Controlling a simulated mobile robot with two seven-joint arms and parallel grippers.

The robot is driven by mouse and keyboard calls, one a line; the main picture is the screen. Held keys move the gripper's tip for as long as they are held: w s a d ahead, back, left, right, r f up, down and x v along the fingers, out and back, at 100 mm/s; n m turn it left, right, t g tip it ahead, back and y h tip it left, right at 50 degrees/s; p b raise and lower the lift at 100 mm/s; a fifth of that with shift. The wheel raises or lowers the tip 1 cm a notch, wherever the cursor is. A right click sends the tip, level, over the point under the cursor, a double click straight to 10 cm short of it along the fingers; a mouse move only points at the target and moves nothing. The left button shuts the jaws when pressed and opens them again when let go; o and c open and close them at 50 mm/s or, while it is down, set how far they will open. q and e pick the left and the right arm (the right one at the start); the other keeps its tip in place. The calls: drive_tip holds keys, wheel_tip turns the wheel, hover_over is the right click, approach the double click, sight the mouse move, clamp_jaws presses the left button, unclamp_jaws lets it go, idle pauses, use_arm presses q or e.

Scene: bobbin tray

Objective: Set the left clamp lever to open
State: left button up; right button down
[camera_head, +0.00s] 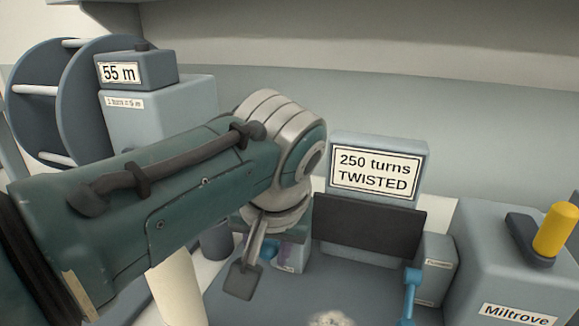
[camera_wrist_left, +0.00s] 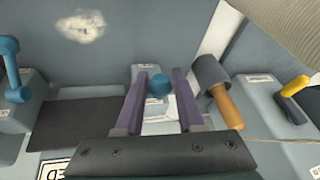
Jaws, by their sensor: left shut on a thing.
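The left clamp shows in the head view as a small grey block (camera_head: 289,257), partly hidden by my left arm. The right clamp's blue lever (camera_head: 410,292) stands apart, upright in the head view. My right gripper is not in view.
A dark panel (camera_head: 368,228) stands between the clamps, below the "250 turns TWISTED" sign (camera_head: 376,171). The Miltrove box (camera_head: 510,265) with a yellow handle (camera_head: 554,231) is at right. A dark cylinder with a wooden handle (camera_wrist_left: 227,108) stands close beside the gripper.

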use_arm(q)
clamp_jaws()
idle(0.8)
